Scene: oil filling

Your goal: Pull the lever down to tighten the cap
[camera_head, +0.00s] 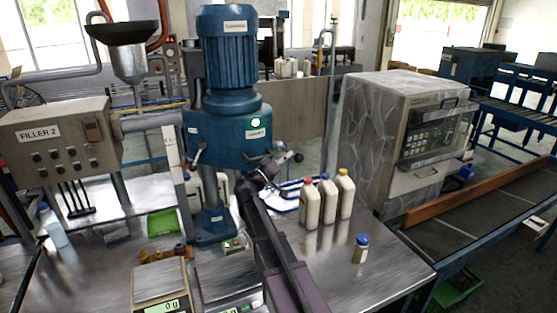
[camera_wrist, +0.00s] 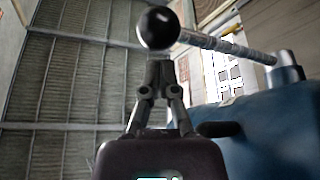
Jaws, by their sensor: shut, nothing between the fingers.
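The blue capping machine (camera_head: 229,125) stands on the metal table in the head view. It also fills the lower right of the wrist view (camera_wrist: 265,140). There its lever (camera_wrist: 222,43), a metal rod, runs from the machine to a black ball knob (camera_wrist: 157,28). My gripper (camera_wrist: 160,65) is shut and empty, with its fingertips just below the knob in the picture; I cannot tell whether they touch. In the head view my arm reaches up to the machine's right side, where the fingertips are hard to make out. No cap shows clearly under the machine head.
White bottles with red (camera_head: 309,203), blue (camera_head: 327,200) and yellow caps (camera_head: 344,194) stand right of my arm. A small blue-capped bottle (camera_head: 361,249) stands nearer the front. A scale (camera_head: 160,284) is at front left. The table's front right is mostly clear.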

